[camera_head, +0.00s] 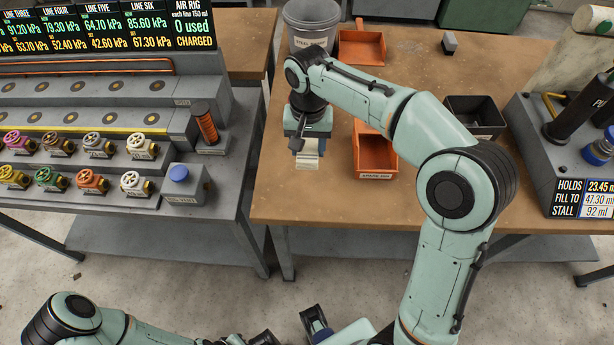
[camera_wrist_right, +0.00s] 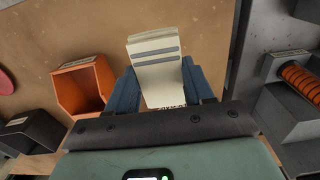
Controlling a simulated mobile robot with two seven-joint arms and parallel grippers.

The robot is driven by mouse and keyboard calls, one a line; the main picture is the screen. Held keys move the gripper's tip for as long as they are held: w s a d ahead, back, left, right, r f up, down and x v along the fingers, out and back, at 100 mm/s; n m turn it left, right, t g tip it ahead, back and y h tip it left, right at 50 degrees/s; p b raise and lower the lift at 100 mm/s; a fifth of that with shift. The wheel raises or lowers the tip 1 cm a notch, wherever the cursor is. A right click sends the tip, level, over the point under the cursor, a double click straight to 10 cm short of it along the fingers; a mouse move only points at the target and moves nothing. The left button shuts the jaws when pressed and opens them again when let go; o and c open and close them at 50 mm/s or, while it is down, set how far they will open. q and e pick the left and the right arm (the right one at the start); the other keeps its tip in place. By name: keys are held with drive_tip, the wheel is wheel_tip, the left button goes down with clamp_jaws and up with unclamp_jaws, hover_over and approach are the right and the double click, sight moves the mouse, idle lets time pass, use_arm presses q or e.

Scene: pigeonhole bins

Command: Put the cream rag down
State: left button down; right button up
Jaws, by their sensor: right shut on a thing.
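The cream rag (camera_wrist_right: 155,52) has grey-blue stripes and sits between the blue fingers of my right gripper (camera_wrist_right: 160,92) in the wrist view. In the head view the right gripper (camera_head: 306,140) is over the brown bench, and the rag (camera_head: 307,163) shows below it. The gripper is shut on the rag. I cannot tell whether the rag touches the bench. A dark and blue end piece (camera_head: 316,322) at the bottom of the head view looks like part of my left gripper; its jaws cannot be made out.
An orange bin (camera_head: 376,171) stands just right of the rag, with a black bin (camera_head: 473,104) farther right. Another orange bin (camera_head: 362,47) and a grey bucket (camera_head: 311,14) stand behind. A grey valve stand (camera_head: 207,183) is to the left. Bare bench (camera_head: 275,190) lies around the rag.

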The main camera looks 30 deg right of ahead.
sight(307, 181)
wheel_tip(307, 181, down, 12)
drive_tip(key=shift+r+b, duration=0.1)
drive_tip(key=shift+b, duration=0.6)
drive_tip(key=shift+f, duration=0.25)
drive_tip(key=o, duration=1.3)
drive_tip(key=shift+r, duration=0.1)
drive_tip(key=shift+w+r, duration=0.1)
drive_tip(key=shift+r, duration=0.4)
wheel_tip(307, 181, up, 11)
drive_tip(key=shift+r+p, duration=0.2)
drive_tip(key=shift+p, duration=0.7)
